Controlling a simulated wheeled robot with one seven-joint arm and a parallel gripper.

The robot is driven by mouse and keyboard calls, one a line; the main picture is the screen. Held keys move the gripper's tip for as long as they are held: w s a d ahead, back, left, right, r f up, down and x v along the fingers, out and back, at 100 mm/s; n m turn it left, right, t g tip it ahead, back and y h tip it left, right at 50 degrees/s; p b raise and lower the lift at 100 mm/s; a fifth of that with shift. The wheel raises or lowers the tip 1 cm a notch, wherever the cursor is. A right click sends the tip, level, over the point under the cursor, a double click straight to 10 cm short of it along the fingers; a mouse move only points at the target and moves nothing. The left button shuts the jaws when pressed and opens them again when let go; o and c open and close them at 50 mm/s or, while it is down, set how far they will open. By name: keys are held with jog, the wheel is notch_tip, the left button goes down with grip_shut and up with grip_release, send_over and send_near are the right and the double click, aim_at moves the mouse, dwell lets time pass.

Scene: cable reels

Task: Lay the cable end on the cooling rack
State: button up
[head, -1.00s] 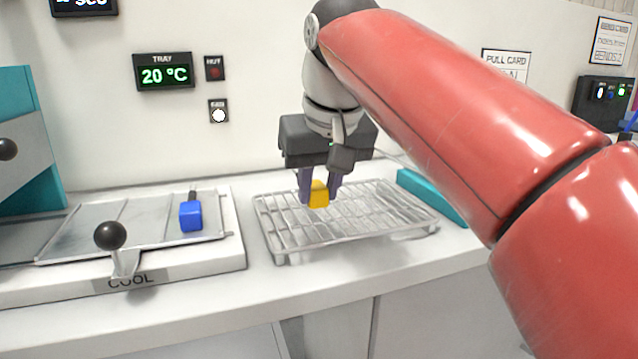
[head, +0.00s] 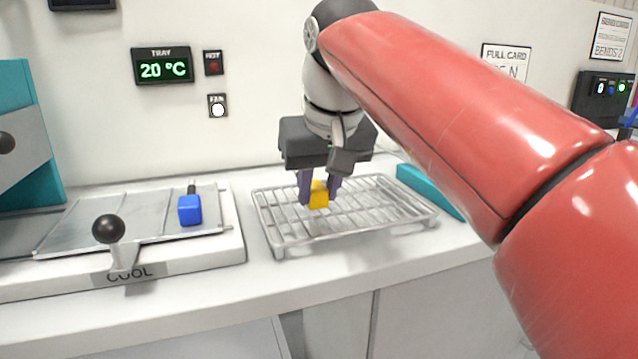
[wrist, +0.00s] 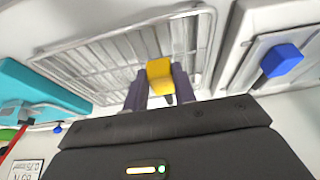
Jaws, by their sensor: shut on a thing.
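The yellow cable end (head: 319,196) is held between the two fingers of my gripper (head: 320,190), which is shut on it. It hangs over the left-middle part of the wire cooling rack (head: 385,221). In the wrist view the yellow block (wrist: 160,75) sits between the fingertips with the rack's bars (wrist: 100,62) behind it. A short dark stub shows beside the block there. I cannot tell whether the block touches the bars.
A blue cable end (head: 190,209) lies on the metal tray (head: 90,226) of the cool station at left, behind a black-knobbed lever (head: 109,230). A teal block (head: 428,190) lies at the rack's right. The tray display (head: 163,66) reads 20 °C.

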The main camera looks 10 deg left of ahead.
jog(key=shift+f+b, duration=0.85)
jog(key=shift+f, duration=0.35)
jog(key=o, duration=1.1)
jog(key=shift+r, duration=0.15)
jog(key=p+v, duration=0.2)
jog(key=v, duration=0.5)
jog(key=shift+s+d+r, duration=0.1)
jog(key=shift+r, duration=0.2)
